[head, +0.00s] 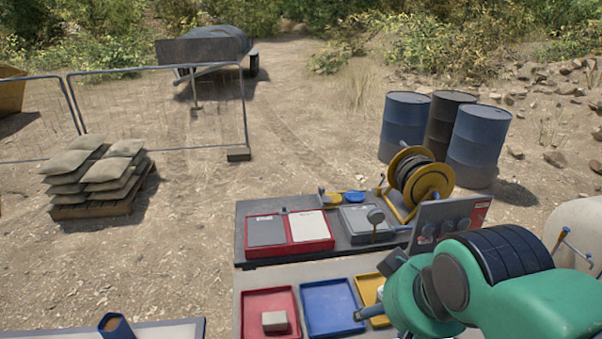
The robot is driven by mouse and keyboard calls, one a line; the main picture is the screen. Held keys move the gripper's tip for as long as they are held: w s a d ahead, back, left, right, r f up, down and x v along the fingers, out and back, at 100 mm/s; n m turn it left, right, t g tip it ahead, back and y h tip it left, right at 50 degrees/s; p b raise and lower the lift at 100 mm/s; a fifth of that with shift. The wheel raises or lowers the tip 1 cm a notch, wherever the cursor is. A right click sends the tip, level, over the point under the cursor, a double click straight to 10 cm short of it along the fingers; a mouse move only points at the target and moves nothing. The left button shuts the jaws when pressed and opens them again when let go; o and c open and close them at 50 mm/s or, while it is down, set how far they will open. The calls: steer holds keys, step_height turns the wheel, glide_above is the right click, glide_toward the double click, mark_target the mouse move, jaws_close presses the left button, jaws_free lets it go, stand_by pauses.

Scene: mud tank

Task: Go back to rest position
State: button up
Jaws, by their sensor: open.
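My green and blue-grey arm reaches in from the lower right of the head view and covers the right end of the near table. My gripper cannot be made out; the arm and the bottom edge of the picture hide that area. Below and left of the arm, a red tray (260,302) holds a small pale block (274,321). An empty-looking blue tray (329,305) lies beside it. A yellow tray (367,289) is partly hidden by the arm, with a small blue piece (371,312) at its front.
Behind the trays, a dark bench (346,239) carries a red two-part case (305,228), a grey box (368,222), a hose reel (428,183) and a panel (447,217). A blue holder (116,326) stands lower left. Drums (478,142) and stacked sacks (112,172) stand farther off.

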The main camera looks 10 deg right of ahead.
steer(key=shift+f+b, duration=1.35)
steer(key=shift+f, duration=0.4)
